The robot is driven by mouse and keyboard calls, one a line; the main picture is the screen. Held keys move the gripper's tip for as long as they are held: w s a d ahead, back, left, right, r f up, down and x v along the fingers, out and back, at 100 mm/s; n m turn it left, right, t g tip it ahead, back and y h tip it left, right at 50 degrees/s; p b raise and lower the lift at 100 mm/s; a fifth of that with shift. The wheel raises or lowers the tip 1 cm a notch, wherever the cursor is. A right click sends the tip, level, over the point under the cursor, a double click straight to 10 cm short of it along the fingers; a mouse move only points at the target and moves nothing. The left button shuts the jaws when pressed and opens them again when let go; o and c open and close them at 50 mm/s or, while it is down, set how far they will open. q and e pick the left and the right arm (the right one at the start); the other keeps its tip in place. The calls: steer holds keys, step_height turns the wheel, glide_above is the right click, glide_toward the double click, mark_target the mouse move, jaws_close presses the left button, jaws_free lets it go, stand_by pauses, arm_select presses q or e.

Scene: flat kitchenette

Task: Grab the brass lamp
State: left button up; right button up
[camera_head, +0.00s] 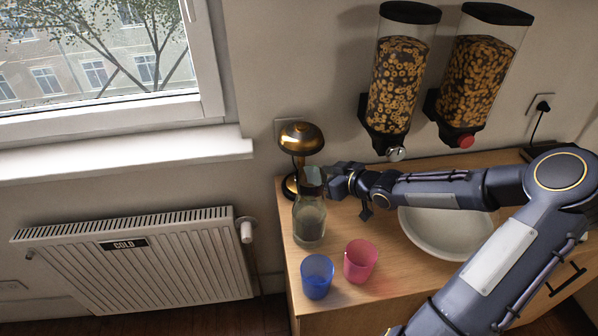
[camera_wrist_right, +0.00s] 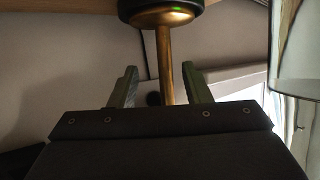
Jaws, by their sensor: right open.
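The brass lamp (camera_head: 302,138) stands at the back left corner of the wooden counter, with a domed brass shade and a dark base. In the right wrist view its thin brass stem (camera_wrist_right: 165,60) runs between the two fingers in the picture, with its round base at the top edge. My right gripper (camera_head: 338,182) is level with the lamp's lower part, just to its right. It is open, its fingers (camera_wrist_right: 160,86) apart on either side of the stem, not touching it. My left gripper is out of view.
A glass jar (camera_head: 309,222) stands right in front of the lamp, close to my right gripper. A blue cup (camera_head: 317,277) and a pink cup (camera_head: 361,261) stand nearer the front. A white basin (camera_head: 440,238) lies under my right arm. Cereal dispensers (camera_head: 396,85) hang above.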

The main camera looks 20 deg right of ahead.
mark_target(301, 159)
steer(key=shift+b+x, duration=0.5)
steer(key=shift+x, duration=0.6)
steer(key=w+a+b, duration=0.1)
steer(key=w, duration=0.1)
steer(key=w+a+f+b, duration=0.1)
steer(key=w, duration=0.1)
steer(key=shift+a+f, duration=0.1)
steer(key=shift+a, duration=0.1)
steer(key=shift+w+a+f, duration=0.1)
steer(key=shift+w+f, duration=0.05)
steer(key=shift+w, duration=0.3)
jaws_close()
